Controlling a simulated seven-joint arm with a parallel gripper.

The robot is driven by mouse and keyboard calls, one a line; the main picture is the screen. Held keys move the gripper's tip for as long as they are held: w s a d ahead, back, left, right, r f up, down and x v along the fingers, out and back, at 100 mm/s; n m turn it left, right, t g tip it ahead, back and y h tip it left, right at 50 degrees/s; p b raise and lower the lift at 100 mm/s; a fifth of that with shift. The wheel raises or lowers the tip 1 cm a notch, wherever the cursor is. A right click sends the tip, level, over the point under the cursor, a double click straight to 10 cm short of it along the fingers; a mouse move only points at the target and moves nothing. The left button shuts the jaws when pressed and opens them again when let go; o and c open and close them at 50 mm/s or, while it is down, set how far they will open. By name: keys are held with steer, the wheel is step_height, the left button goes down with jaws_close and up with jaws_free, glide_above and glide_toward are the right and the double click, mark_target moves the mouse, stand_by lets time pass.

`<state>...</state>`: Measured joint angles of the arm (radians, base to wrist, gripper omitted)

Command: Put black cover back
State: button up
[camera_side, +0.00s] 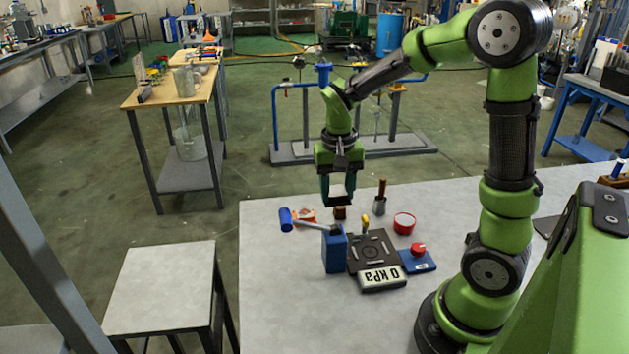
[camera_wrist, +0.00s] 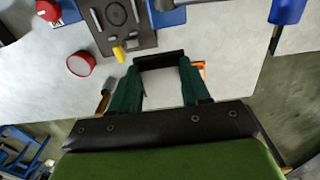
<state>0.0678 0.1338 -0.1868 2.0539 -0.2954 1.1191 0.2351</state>
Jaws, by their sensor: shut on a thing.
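My gripper (camera_side: 338,198) is in the air above the far part of the light table, fingers pointing down. In the wrist view its two dark green fingers (camera_wrist: 160,75) are shut on a black piece (camera_wrist: 160,59), likely the black cover, which spans their tips. The piece also shows as a dark strip at the fingertips in the side view (camera_side: 338,203). A dark square plate (camera_side: 372,253) with slots and a round mark lies on the table, nearer the camera than my gripper. It shows at the top of the wrist view (camera_wrist: 118,18). A yellow part (camera_side: 365,225) stands at its far edge.
An orange item (camera_side: 303,215) lies near the table's left edge.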

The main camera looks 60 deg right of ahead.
steer(key=w+a+f, duration=0.1)
steer(key=w+a, duration=0.2)
steer(key=w, duration=0.5)
steer(key=w+a+f, duration=0.1)
steer(key=w+a, duration=0.3)
steer(key=w, duration=0.3)
glide_above(266, 236)
step_height(266, 236, down, 6)
steer(key=shift+f, duration=2.15)
steer(key=shift+f, duration=0.2)
steer(key=o, duration=1.2)
steer(key=shift+o, duration=0.2)
steer(key=shift+r, duration=0.1)
